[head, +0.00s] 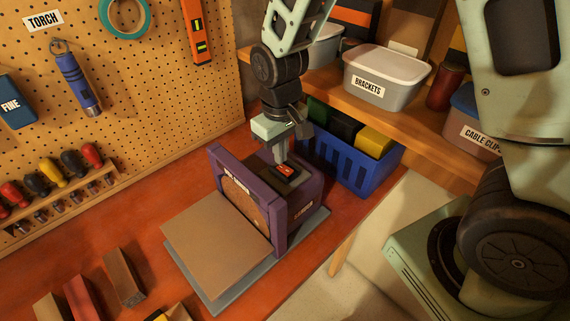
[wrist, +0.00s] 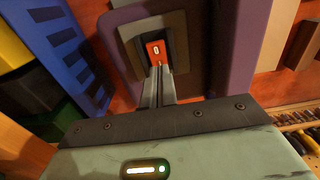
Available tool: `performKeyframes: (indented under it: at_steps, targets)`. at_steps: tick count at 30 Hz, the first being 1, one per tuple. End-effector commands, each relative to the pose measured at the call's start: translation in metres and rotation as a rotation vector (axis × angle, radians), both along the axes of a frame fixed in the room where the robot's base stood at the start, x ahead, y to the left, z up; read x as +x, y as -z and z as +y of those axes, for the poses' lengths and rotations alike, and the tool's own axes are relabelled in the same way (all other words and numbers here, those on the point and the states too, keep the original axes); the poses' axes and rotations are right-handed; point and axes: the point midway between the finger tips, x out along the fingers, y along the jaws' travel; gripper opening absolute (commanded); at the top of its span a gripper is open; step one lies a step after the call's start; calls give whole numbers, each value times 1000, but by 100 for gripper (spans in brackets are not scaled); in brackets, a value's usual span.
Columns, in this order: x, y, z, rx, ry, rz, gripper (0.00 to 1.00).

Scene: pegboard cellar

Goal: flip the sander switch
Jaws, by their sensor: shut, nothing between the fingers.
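The purple disc sander (head: 300,201) stands on the red-orange bench, with its sanding disc and tan work table (head: 215,238) on the left side. Its red rocker switch (head: 285,170) sits in a dark plate on the top of the housing. In the wrist view the red switch (wrist: 156,50) shows a "0" mark on the face nearer the middle of the picture. My gripper (head: 282,160) is shut and empty, pointing down at the switch. In the wrist view its fingertips (wrist: 158,68) are at the switch's lower edge; I cannot tell whether they touch it.
A blue crate (head: 345,163) with green, black and yellow items stands close behind the sander. A shelf above holds a brackets bin (head: 385,79). Wood blocks (head: 124,277) lie at the front left. Screwdrivers (head: 70,166) and a torch (head: 77,82) are on the pegboard.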

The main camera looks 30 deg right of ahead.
Motion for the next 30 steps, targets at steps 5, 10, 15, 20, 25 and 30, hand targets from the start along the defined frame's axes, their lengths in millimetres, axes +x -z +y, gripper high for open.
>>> performKeyframes:
  at_steps: [5,10,15,20,25,30]
  targets:
    - [0,-18,0,0,0,-1,0]
    - [0,-31,0,0,0,-1,0]
    - [0,-44,0,0,0,0,0]
    - [0,-54,0,0,0,0,0]
    - [0,-53,0,0,0,0,0]
    - [0,-53,0,0,0,0,0]
